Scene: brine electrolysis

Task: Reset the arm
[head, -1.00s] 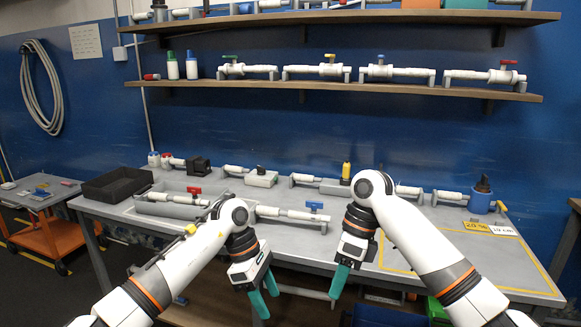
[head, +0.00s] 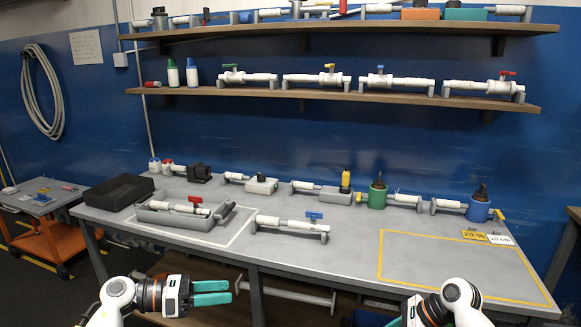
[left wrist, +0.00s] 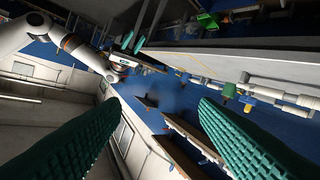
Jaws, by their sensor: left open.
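My left gripper (head: 212,292) is low at the left, in front of the bench's front edge. Its teal fingers point right, apart and empty. In the left wrist view the two fingers (left wrist: 160,98) stand wide apart with nothing between them. My right gripper is at the bottom edge of the head view, mostly cut off. It also shows small in the left wrist view (left wrist: 132,42), where its jaw gap is unclear. Both grippers are clear of the bench (head: 300,262).
A grey tray (head: 222,238) with a red-handled valve pipe and a blue-handled valve pipe (head: 290,226) lie on the bench. A black bin (head: 118,190) is at the left. Bottles and pipes line the back. The yellow-outlined area (head: 440,265) is mostly bare.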

